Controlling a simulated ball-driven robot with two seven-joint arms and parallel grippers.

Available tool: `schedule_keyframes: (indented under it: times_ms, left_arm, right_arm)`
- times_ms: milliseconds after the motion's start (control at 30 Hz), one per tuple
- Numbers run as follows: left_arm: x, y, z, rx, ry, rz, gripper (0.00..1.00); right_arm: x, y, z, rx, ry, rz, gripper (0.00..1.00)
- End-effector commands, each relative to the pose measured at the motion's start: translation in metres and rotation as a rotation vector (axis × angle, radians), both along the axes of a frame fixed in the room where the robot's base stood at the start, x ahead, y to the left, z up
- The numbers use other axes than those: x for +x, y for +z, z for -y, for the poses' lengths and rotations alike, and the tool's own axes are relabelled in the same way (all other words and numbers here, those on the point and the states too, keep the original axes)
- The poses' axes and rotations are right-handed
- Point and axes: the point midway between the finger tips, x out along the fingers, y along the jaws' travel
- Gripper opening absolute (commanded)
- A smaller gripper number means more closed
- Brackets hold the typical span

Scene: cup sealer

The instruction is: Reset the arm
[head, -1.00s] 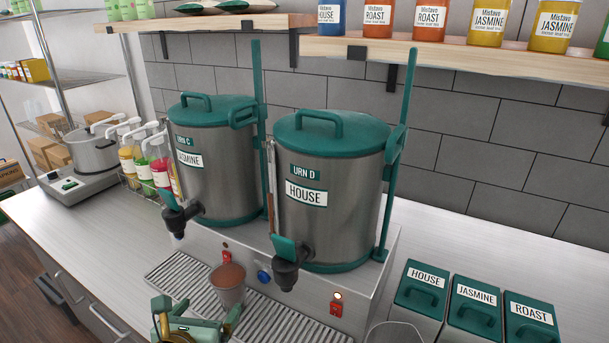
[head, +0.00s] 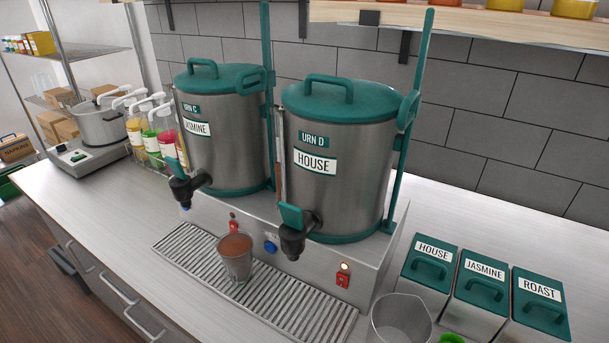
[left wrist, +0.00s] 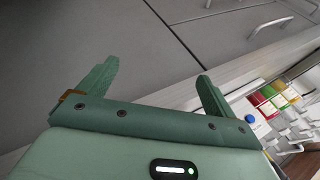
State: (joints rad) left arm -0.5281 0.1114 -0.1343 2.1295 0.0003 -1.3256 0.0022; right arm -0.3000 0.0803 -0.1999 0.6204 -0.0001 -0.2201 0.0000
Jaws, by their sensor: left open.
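My left gripper (left wrist: 155,88) shows in the left wrist view with its two green fingers spread apart and nothing between them. It is out of the head view. My right gripper is in neither view. A cup (head: 235,262) filled with something brown stands on the slatted drip tray (head: 275,312), in front of the urns, with no gripper at it.
Urn C (head: 228,140) and urn D (head: 340,175) stand on a steel base behind the drip tray. House, Jasmine and Roast canisters (head: 485,295) and a clear container (head: 400,320) stand at the front right. The counter's left part (head: 95,200) is bare.

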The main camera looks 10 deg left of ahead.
Motion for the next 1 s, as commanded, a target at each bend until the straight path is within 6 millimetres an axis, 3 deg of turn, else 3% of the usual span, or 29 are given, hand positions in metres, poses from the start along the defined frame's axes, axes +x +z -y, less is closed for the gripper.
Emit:
schedule_keyframes:
  times_ms: [33,133,233,300,400,500,667,1000]
  left_arm:
    - [-0.004,-0.035,0.004,-0.025,-0.001,-0.031,0.92]
    - [-0.017,-0.102,0.014,-0.088,0.005,-0.086,0.92]
    - [-0.045,-0.181,0.023,-0.163,0.030,-0.157,0.92]
    - [-0.076,-0.238,0.028,-0.219,0.061,-0.211,0.92]
    - [-0.128,-0.305,0.032,-0.287,0.122,-0.283,0.92]
    - [-0.178,-0.348,0.030,-0.332,0.188,-0.336,0.92]
    - [-0.231,-0.378,0.025,-0.365,0.262,-0.380,0.92]
    - [-0.231,-0.378,0.025,-0.365,0.262,-0.380,0.92]
  right_arm:
    - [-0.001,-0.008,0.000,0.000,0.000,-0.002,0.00]
    - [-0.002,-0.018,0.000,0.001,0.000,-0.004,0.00]
    - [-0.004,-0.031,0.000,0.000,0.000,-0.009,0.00]
    - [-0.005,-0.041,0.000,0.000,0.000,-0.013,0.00]
    - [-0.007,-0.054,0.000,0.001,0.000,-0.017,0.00]
    - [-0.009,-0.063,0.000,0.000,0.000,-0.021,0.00]
    - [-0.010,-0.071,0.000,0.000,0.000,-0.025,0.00]
    - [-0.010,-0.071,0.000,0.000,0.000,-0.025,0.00]
